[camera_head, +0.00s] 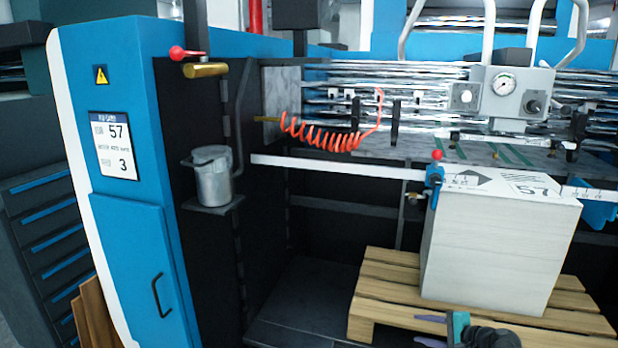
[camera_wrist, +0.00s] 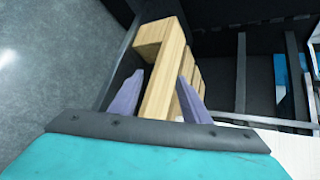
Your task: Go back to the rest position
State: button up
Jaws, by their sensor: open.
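My gripper (camera_head: 432,331) shows at the bottom edge of the head view, right of centre, in front of the wooden pallet. In the wrist view its two purple fingers (camera_wrist: 157,97) stand apart with nothing gripped between them. The pallet's wooden boards (camera_wrist: 160,70) show behind and between the fingers; I cannot tell how far away they are. My arm reaches in from the bottom edge of the head view.
A white stack of sheets (camera_head: 490,250) stands on the pallet (camera_head: 385,305). A blue machine (camera_head: 120,220) with a grey canister (camera_head: 212,178) is at left. Rollers and a gauge box (camera_head: 505,92) sit above. Dark floor (camera_head: 310,295) lies clear left of the pallet.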

jog(key=s+a+f+n+g+y, duration=0.1)
jog(key=s+a+f+n+g, duration=0.35)
jog(key=a+f, duration=1)
jog(key=s+a+f+n+g+h+p, duration=0.1)
jog(key=s+a+f+g, duration=0.2)
jog(key=s+a+f, duration=0.3)
jog(key=s+a+f+n+g+p, duration=0.1)
jog(key=s+a+f+g, duration=0.15)
jog(key=s+a, duration=0.45)
jog(key=s+f+n+g+h, duration=0.2)
jog(key=s+f, duration=0.4)
jog(key=s, duration=0.5)
jog(key=s+d+f+n+g+h, duration=0.3)
jog(key=s+d+n+h, duration=0.2)
jog(key=s+d, duration=0.4)
jog(key=s+n, duration=0.1)
jog(key=s, duration=0.2)
jog(key=shift+s+n, duration=0.1)
jog(key=shift+n, duration=0.15)
